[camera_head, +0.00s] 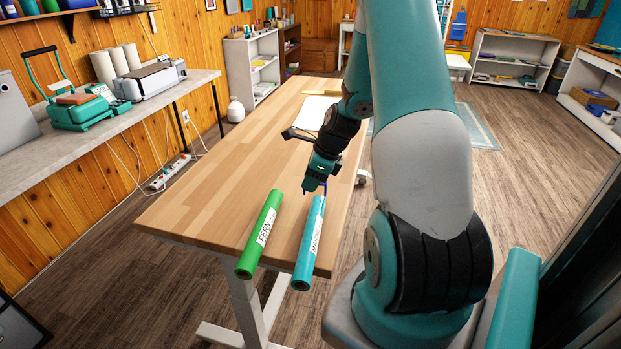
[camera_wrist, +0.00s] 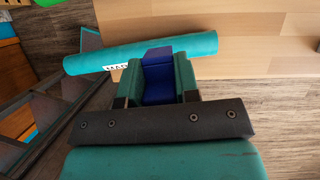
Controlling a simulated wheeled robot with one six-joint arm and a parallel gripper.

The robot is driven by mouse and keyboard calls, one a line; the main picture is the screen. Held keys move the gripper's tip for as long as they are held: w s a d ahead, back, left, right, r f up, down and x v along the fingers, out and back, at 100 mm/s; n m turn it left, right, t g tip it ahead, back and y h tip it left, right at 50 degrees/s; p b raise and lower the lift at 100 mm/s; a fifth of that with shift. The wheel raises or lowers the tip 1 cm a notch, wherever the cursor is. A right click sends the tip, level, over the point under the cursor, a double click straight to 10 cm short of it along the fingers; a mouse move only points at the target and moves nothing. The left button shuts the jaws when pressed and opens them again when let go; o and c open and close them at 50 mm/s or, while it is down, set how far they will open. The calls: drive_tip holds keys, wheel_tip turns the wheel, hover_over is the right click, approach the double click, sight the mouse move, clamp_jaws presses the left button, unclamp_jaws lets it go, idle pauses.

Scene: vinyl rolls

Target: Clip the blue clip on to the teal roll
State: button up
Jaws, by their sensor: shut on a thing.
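The teal roll (camera_head: 304,264) lies on the wooden table beside a green roll, with a white label partly readable as "MA…". In the wrist view the teal roll (camera_wrist: 195,48) runs across the top, just beyond my gripper. My gripper (camera_wrist: 157,85) is shut on the blue clip (camera_wrist: 158,88). The clip's far end overlaps the teal roll in that view; I cannot tell whether it touches or grips it. In the head view my gripper (camera_head: 322,182) is pointed down at the roll's far end, and only a little of the clip shows.
The green roll (camera_head: 247,262), labelled "FERN", lies to the left, apart from the teal roll. Both rolls stick out past the near edge of the table (camera_head: 215,190). The table's middle is clear. A white sheet (camera_head: 312,112) lies farther back.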

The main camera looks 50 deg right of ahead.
drive_tip(key=shift+w+r, duration=0.1)
drive_tip(key=b, duration=0.3)
hover_over(311, 215)
drive_tip(key=shift+f, duration=3.1)
drive_tip(key=shift+f, duration=0.15)
drive_tip(key=shift+f, duration=0.25)
drive_tip(key=shift+f+b, duration=0.1)
drive_tip(key=shift+b, duration=0.2)
drive_tip(key=shift+f+b, duration=0.65)
drive_tip(key=shift+f, duration=0.45)
drive_tip(key=shift+f, duration=0.2)
drive_tip(key=o, duration=1)
drive_tip(key=shift+c, duration=0.2)
